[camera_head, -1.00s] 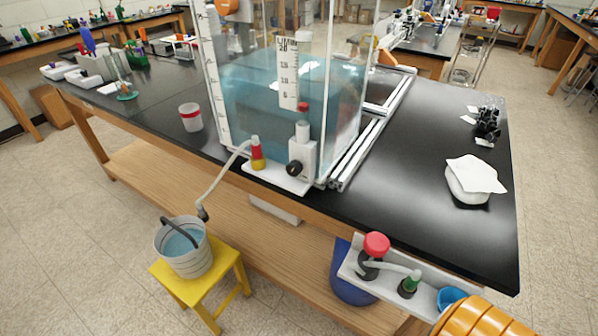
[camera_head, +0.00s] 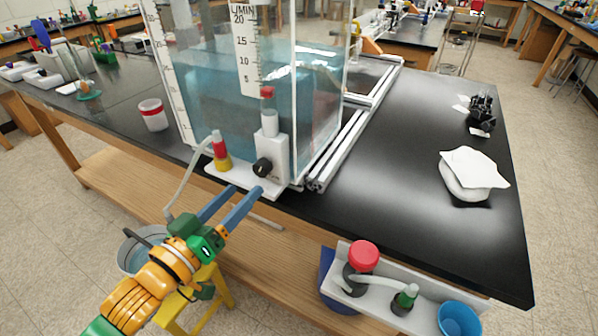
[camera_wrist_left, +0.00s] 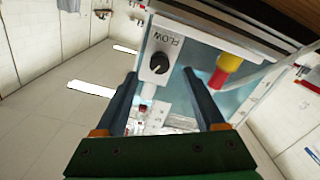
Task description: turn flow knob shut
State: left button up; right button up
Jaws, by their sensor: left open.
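The black flow knob (camera_head: 262,167) sits on the front of a white flow-meter block (camera_head: 280,160) at the tank's front corner. In the left wrist view the knob (camera_wrist_left: 159,62) has a white pointer mark, with a FLOW label beside it. My left gripper (camera_head: 245,189) comes in from the lower left, its two blue fingers open and empty, pointing toward the knob. In the left wrist view the knob appears between the fingers, near the tips; I see no contact. My right gripper is not in view.
A red-and-yellow hose fitting (camera_head: 220,153) stands left of the knob on the same white base. The clear water tank (camera_head: 215,90) rises behind. A red-capped valve (camera_head: 363,256) sits on a shelf at lower right. The black bench top (camera_head: 410,150) is largely bare right of the tank.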

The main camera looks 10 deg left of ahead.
aim_at(259, 173)
pick_arm(q)
jog(key=p+x, duration=0.1)
jog(key=x, duration=0.5)
jog(key=shift+a+r+p, duration=0.15)
jog(key=shift+r+p, duration=0.05)
jog(key=shift+p, duration=0.1)
jog(key=shift+w+d, duration=0.2)
jog(key=shift+w, duration=0.15)
grip_shut()
